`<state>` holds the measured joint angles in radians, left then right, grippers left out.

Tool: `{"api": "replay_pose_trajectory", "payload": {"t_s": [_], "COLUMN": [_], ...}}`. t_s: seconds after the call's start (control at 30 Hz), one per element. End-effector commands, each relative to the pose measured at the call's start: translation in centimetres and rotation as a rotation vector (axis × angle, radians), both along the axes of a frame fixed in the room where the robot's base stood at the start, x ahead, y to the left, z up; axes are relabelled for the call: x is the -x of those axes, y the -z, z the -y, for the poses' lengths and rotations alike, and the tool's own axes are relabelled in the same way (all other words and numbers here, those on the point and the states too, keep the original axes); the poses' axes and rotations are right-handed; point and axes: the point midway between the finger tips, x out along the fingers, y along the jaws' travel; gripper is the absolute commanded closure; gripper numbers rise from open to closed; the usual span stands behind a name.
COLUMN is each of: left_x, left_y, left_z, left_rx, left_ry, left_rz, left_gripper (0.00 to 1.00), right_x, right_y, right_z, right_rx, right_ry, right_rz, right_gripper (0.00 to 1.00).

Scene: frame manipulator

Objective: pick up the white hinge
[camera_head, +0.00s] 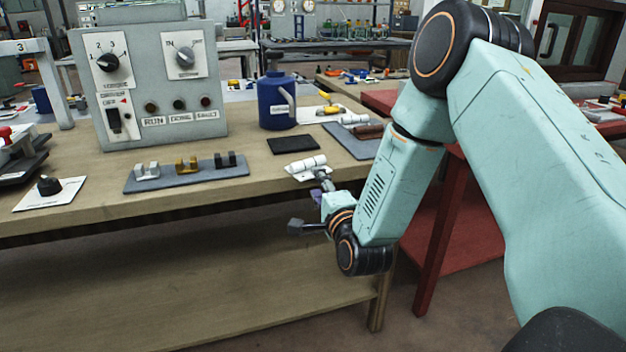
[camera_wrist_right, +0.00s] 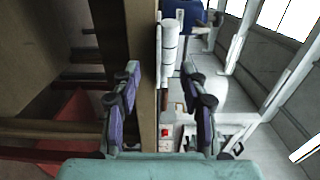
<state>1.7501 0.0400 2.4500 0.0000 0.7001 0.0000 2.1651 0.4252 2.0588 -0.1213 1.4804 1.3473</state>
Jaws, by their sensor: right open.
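The white hinge (camera_head: 305,167) lies near the front edge of the wooden table, right of the middle in the head view. It has a white plate and a knuckled barrel. In the right wrist view the white hinge (camera_wrist_right: 170,45) shows ahead, between the lines of the fingers. My right gripper (camera_head: 321,184) is just in front of the hinge at the table edge, partly hidden by its own wrist. In the wrist view my right gripper (camera_wrist_right: 163,80) is open, with nothing held between its purple-padded fingers. My left gripper is not in view.
A black pad (camera_head: 292,144) lies behind the hinge. A blue jug (camera_head: 277,100) stands farther back. A grey strip (camera_head: 215,173) with white, yellow and black brackets lies left. A grey mat (camera_head: 372,148) with more hinge-like parts lies right. A control box (camera_head: 150,80) stands back left.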

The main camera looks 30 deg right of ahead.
Motion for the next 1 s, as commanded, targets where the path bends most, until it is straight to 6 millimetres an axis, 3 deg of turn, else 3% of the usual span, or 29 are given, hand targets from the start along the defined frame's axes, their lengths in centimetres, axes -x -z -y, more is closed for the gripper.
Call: {"api": "replay_pose_trajectory", "payload": {"t_s": [0.33,0.7,1.0], "left_x": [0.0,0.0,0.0], "left_y": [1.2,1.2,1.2], "left_z": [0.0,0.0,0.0], "left_rx": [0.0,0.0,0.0], "left_ry": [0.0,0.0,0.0], "left_rz": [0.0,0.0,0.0], "left_gripper": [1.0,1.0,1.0], "right_x": [-2.9,-3.2,-3.2], "right_y": [0.1,0.0,0.0], "right_z": [0.7,0.8,0.8], "right_rx": [0.0,0.0,0.0], "right_ry": [0.001,0.001,0.001], "right_rz": [-0.001,-0.001,-0.001], "right_gripper": [0.57,0.57,0.7]}}
